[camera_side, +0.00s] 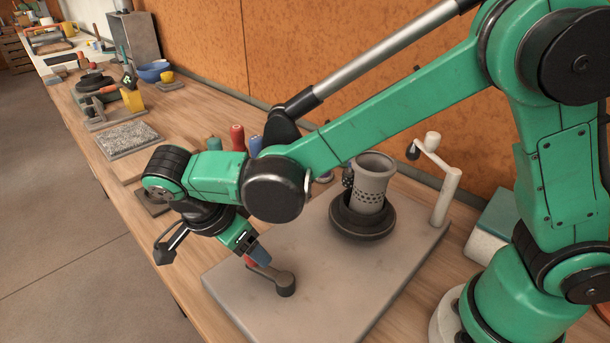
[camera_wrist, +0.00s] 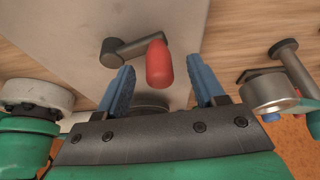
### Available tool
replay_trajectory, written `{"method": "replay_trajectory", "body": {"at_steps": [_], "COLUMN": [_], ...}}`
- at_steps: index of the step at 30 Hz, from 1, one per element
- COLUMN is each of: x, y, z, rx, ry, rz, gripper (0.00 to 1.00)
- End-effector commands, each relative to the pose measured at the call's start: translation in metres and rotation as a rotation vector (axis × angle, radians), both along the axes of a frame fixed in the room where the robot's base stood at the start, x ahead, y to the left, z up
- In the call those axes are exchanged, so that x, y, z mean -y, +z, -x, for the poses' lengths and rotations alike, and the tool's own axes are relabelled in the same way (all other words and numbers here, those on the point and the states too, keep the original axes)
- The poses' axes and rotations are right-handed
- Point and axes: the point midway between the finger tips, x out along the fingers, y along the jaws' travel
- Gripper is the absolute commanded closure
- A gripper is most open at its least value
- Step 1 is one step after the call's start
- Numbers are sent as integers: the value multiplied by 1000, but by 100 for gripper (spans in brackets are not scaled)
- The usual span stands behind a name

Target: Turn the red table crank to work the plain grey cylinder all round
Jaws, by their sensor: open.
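The red crank handle (camera_wrist: 160,65) lies between the open blue fingers of my gripper (camera_wrist: 160,72), with a gap on each side. A grey crank arm (camera_wrist: 134,48) joins it to a round hub. In the side view, my gripper (camera_side: 257,256) is low over the slab, and only part of the red handle (camera_side: 250,262) shows. The grey cylinder (camera_side: 374,166) stands upright on a dark round turntable (camera_side: 362,226). A band of dark marks crosses its visible side. A dark knurled roller (camera_side: 347,178) sits at its left, seemingly against it; its far side is hidden.
The grey slab (camera_side: 330,285) carries the crank and turntable. A pale post with an arm (camera_side: 446,190) stands right of the cylinder. Red and blue handled tools (camera_side: 237,137) stand behind my arm. A speckled block (camera_side: 128,138) and a blue bowl (camera_side: 152,71) are farther along the bench.

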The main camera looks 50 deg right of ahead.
Motion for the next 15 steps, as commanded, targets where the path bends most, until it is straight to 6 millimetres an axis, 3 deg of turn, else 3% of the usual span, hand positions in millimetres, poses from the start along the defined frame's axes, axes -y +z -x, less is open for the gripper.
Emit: {"method": "replay_trajectory", "body": {"at_steps": [7, 15], "x": [-12, -15], "y": [30, 37], "z": [1, 2], "rx": [0, 0], "ry": [1, 0], "rz": [0, 0], "gripper": [38, 38]}}
